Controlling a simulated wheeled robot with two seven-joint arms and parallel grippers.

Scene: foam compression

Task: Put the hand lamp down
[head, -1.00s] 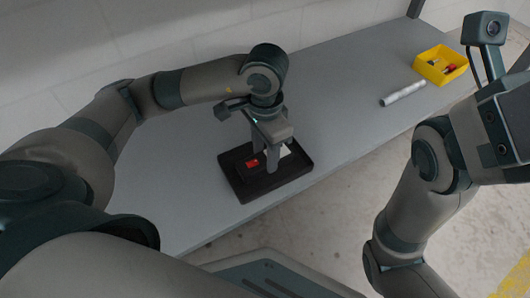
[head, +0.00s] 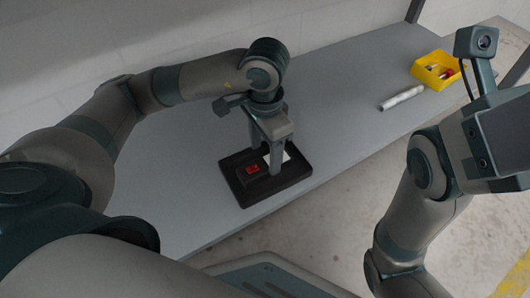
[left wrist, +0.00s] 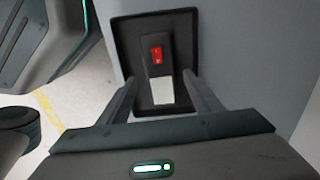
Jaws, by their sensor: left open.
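The hand lamp (left wrist: 157,58) is a dark, flat block with a red patch and a white panel. It lies in a shallow black tray (left wrist: 123,40) on the bench. In the head view the lamp (head: 252,170) and tray (head: 246,200) are partly covered by the gripper. My left gripper (head: 265,160) points down over the lamp. In the left wrist view its fingers (left wrist: 159,80) are open, one on each side of the lamp's white end, with visible gaps. My right forearm and wrist show at the right of the head view, but its fingers do not.
A long grey bench (head: 340,110) runs along the wall.

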